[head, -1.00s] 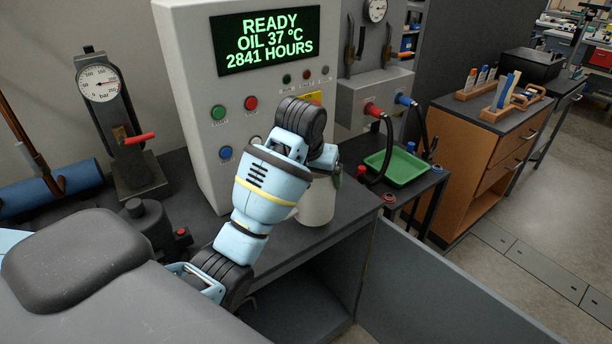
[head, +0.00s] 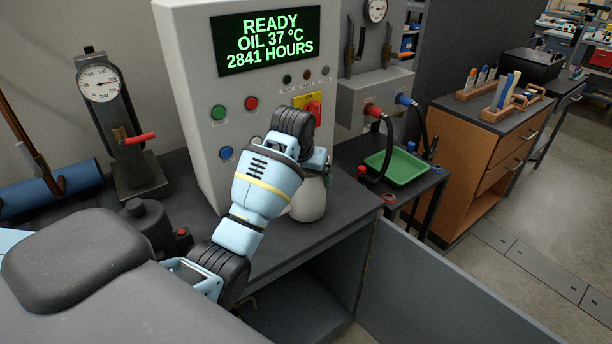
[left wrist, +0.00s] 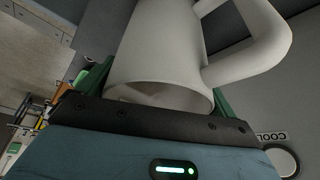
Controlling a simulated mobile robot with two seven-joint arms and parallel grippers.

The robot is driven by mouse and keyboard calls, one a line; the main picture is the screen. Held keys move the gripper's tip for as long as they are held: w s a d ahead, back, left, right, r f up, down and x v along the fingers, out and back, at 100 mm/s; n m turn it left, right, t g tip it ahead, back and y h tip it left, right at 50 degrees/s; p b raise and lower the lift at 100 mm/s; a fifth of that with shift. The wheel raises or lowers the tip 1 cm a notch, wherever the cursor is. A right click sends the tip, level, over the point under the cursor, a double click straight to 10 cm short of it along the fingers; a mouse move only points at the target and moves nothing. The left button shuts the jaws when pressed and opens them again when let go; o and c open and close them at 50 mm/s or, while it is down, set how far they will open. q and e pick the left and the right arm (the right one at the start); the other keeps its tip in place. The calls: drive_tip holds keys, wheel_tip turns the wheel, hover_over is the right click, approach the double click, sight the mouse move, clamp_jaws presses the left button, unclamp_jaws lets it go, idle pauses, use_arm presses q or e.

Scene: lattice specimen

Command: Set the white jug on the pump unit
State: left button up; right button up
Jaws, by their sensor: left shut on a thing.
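The white jug (head: 309,204) is in my left gripper (head: 318,172), above or on the dark worktop in front of the control cabinet. I cannot tell whether its base touches the top. In the left wrist view the white jug (left wrist: 160,50) is between the green fingers of my left gripper (left wrist: 160,92), its handle on the right. The gripper is shut on it. The arm and gripper hide the jug's upper part in the head view. The pump unit appears to be the grey cabinet (head: 188,90) with a lit display and its dark worktop (head: 343,207). My right gripper is not in view.
A gauge stand (head: 128,140) and a black motor-like part (head: 146,222) stand left on the worktop. A green tray (head: 397,167) and hoses are on a small table to the right. A grey panel (head: 450,290) stands below the worktop's right end.

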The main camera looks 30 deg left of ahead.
use_arm(q)
drive_tip(key=shift+f, duration=0.15)
drive_tip(key=o, duration=1.2)
drive_tip(key=shift+f, duration=0.1)
drive_tip(key=shift+o, duration=0.2)
